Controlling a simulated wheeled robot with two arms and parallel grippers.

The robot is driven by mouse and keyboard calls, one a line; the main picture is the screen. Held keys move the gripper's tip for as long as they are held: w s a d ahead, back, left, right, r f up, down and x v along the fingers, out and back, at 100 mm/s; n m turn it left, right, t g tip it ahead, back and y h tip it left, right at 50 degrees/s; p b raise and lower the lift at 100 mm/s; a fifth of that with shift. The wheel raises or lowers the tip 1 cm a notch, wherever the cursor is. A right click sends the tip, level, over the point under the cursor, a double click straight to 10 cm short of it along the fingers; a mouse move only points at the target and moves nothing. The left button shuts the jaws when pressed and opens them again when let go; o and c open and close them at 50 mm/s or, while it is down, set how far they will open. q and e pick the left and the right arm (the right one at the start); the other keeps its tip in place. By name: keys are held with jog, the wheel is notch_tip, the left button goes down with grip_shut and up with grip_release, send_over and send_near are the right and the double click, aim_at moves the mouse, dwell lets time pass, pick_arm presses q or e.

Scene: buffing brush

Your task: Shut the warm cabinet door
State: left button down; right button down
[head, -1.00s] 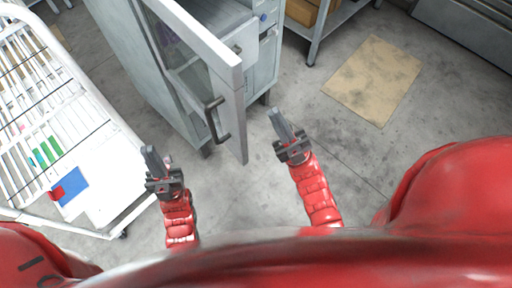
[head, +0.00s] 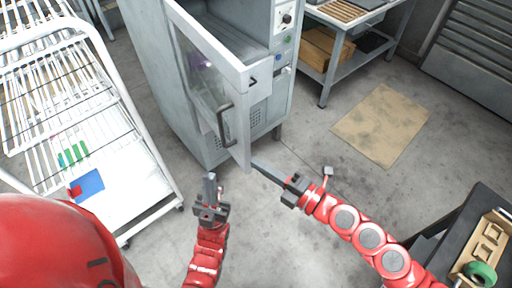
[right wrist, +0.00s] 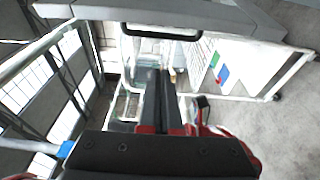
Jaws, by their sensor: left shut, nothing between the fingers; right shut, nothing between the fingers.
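The grey warm cabinet (head: 155,90) stands at the upper middle of the head view. Its glass-panelled door (head: 196,75) is ajar, swung out toward me, with a dark bar handle (head: 225,124) near its free edge. The handle also shows at the top of the right wrist view (right wrist: 160,35). My right gripper (head: 256,164) is shut and empty, its tip beside the bottom of the door's free edge; I cannot tell whether it touches. Its fingers also show in the right wrist view (right wrist: 165,85). My left gripper (head: 210,178) is shut and empty, apart from the door and below it in the picture.
A white wire rack trolley (head: 130,200) stands close on the left, with a blue card (head: 90,183) on it. A shelf table (head: 326,80) is at the back right. A dark bench (head: 450,235) with a wooden tray is at lower right. Floor around the cardboard (head: 382,125) is clear.

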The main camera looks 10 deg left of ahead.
aim_at(244, 139)
jog(key=w+a+p, duration=0.1)
jog(key=w+a, duration=0.2)
jog(key=w+a+p, duration=0.1)
jog(key=w+a, duration=0.2)
jog(key=w, duration=0.1)
jog(key=shift+w+a+p, duration=0.15)
jog(key=shift+a+p, duration=0.05)
jog(key=shift+p, duration=0.15)
jog(key=shift+w, duration=0.1)
jog(key=shift+d, duration=0.1)
dwell(0.5)
